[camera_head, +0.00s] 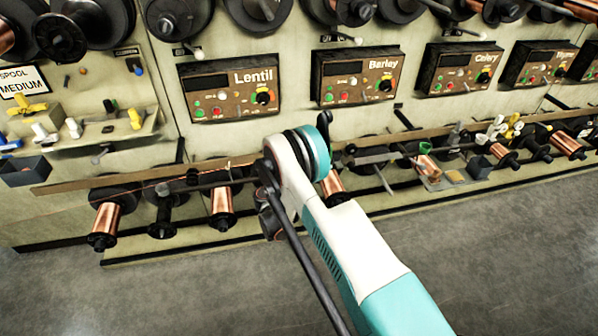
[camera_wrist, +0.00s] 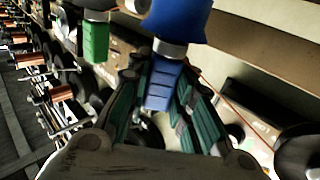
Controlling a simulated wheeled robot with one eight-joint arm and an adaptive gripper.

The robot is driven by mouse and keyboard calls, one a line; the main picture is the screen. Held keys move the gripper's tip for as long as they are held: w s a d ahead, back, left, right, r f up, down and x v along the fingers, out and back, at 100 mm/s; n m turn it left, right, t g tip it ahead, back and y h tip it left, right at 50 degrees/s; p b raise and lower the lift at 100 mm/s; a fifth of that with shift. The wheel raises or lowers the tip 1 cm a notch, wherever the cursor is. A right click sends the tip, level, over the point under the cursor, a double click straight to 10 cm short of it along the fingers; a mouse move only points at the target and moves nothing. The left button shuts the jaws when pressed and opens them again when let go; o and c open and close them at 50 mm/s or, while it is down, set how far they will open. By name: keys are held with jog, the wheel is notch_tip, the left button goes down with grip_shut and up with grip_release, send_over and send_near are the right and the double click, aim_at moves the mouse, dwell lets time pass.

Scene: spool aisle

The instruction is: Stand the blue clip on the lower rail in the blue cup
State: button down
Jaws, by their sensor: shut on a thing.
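In the wrist view my gripper (camera_wrist: 161,88) is shut on the blue clip (camera_wrist: 159,88), whose ridged blue part shows between the two dark green fingers. A larger blue piece (camera_wrist: 181,20) with a grey band stands directly beyond the clip; it looks like the blue cup. The clip's far end meets or overlaps the grey band, and I cannot tell whether it is inside, touching or in front. In the head view my arm hides the gripper, the clip and the blue cup.
A green piece with a grey band (camera_wrist: 95,42) is close left of the blue one. The lower rail (camera_head: 135,181) runs along the panel, with several copper spools (camera_head: 222,208) below it. A tray with yellow and white clips (camera_head: 510,127) is at right. The floor (camera_head: 190,290) in front is clear.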

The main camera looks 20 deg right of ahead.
jog(key=c, duration=1.3)
grip_release()
jog(key=shift+s+a, duration=0.1)
jog(key=v, duration=0.7)
jog(key=shift+s, duration=0.15)
